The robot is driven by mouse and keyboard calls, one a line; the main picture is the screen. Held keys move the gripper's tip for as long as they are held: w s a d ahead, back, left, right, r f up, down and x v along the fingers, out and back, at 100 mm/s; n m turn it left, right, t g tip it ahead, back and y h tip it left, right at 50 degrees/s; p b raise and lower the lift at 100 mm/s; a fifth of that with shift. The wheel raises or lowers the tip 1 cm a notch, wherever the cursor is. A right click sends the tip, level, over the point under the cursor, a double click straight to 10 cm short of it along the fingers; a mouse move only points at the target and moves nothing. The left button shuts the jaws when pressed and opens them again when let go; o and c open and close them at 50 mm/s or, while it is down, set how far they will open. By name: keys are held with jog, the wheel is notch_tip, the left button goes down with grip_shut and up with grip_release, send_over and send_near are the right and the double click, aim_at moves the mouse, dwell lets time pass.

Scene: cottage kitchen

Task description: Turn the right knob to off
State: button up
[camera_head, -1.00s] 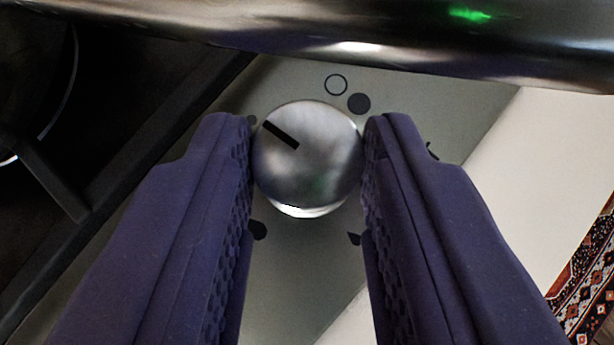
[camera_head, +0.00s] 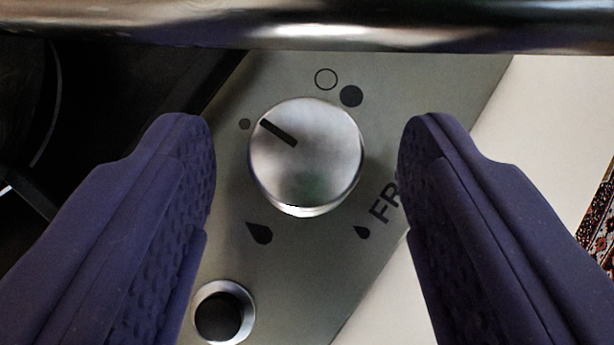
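A round silver knob (camera_head: 306,170) sits on the metal stove panel (camera_head: 290,265), in the middle of the view. Its black pointer line (camera_head: 278,132) points to the upper left, toward a small dark dot (camera_head: 245,124). An open ring mark (camera_head: 326,79) and a larger filled dot (camera_head: 352,96) lie above the knob. Drop-shaped marks lie below it on both sides. My gripper (camera_head: 306,140) is open, with one purple finger on each side of the knob. Gaps show between both fingers and the knob, so it holds nothing.
A shiny metal bar (camera_head: 310,25) crosses the top of the view. A round button (camera_head: 220,314) is at the lower left, near my left finger. The dark hob (camera_head: 100,80) is on the left. A patterned rug (camera_head: 600,220) shows at the right edge.

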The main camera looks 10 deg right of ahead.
jog(key=p+v, duration=0.2)
jog(key=v, duration=0.6)
jog(key=shift+w, duration=0.1)
